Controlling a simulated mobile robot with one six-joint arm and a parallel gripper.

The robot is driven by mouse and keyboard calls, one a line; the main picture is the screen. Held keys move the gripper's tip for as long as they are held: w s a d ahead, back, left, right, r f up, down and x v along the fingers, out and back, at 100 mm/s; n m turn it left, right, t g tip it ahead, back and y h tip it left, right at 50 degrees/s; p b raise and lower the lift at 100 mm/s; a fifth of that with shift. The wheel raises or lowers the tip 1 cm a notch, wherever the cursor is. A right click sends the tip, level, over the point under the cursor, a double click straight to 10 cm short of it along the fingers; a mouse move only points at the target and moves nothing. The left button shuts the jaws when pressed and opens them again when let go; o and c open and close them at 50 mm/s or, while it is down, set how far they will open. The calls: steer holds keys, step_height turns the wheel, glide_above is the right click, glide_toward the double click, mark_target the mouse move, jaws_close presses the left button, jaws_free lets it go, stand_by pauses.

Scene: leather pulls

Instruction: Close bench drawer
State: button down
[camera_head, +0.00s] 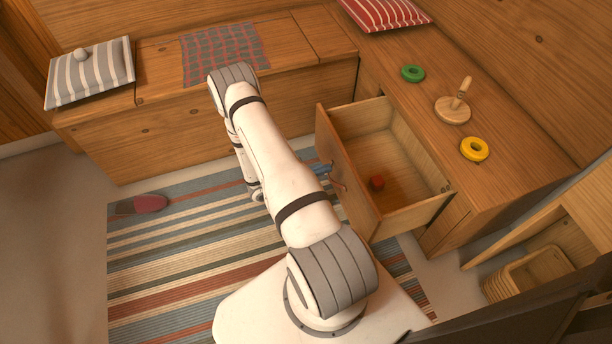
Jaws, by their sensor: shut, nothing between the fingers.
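The bench drawer (349,184) is pulled well out from the bench on the right. Its wooden front faces left, and its inside is open to view. A dark reddish pull (338,182) shows on the drawer front. My gripper (327,171) is mostly hidden behind my own arm; its bluish tips show just right of the arm, close to the pull. It is shut and holds nothing. I cannot tell whether it touches the drawer front.
The bench top (421,112) carries a green ring (412,73), a peg stand (453,108) and a yellow ring (474,149). A striped rug (180,250) covers the floor, with a slipper-like thing (148,204) at its left. A basket (530,272) stands at lower right.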

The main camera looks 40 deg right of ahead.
mark_target(346, 163)
steer(key=shift+b+x, duration=0.45)
steer(key=shift+x, duration=1.85)
